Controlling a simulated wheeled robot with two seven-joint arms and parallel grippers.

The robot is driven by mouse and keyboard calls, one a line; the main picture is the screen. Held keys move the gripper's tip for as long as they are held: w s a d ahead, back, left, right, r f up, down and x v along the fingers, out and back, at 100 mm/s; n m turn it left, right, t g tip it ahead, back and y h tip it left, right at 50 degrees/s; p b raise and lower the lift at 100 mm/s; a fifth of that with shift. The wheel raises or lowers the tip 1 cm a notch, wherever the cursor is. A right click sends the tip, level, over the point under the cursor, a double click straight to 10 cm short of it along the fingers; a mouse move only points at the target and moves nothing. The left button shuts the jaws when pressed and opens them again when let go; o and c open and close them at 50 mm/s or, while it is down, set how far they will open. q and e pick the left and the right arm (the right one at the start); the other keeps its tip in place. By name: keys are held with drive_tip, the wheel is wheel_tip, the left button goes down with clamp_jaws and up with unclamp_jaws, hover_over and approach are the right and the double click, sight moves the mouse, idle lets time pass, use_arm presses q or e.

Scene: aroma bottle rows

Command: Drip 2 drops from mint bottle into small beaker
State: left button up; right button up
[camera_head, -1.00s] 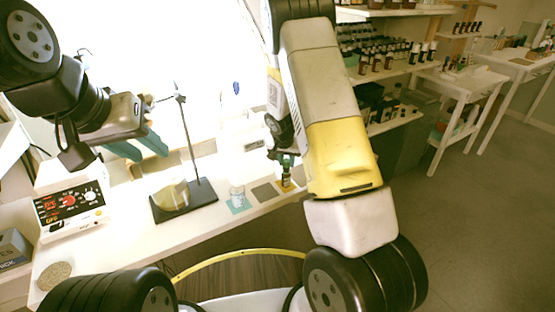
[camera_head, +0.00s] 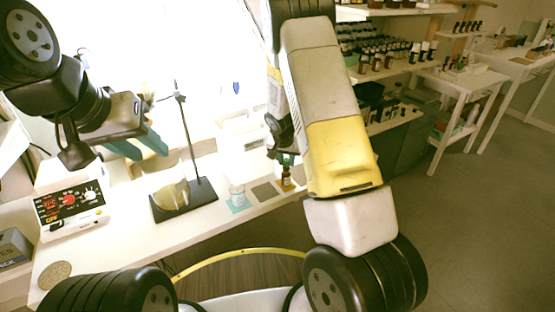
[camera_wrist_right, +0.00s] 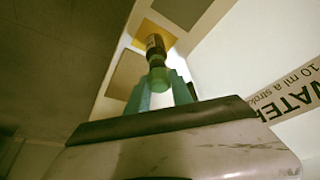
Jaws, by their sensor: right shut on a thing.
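A small dark bottle (camera_head: 286,177) with a green top is at the yellow square on the bench's right part. It also shows in the right wrist view (camera_wrist_right: 156,58); no name on it can be read. My right gripper (camera_head: 285,158) is shut on its top, with teal fingers on either side (camera_wrist_right: 161,88). I cannot tell whether the bottle's base touches the square. A clear small beaker (camera_head: 237,193) stands on a teal square to the left of the bottle. My left gripper (camera_head: 140,147) is open and empty above the bench's left part.
A control box (camera_head: 70,207) with red displays sits at left. A bare grey square (camera_head: 266,192) lies between beaker and bottle. Shelves of bottles stand at back right.

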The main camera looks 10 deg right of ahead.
idle(0.5)
drive_tip(key=shift+r, duration=4.35)
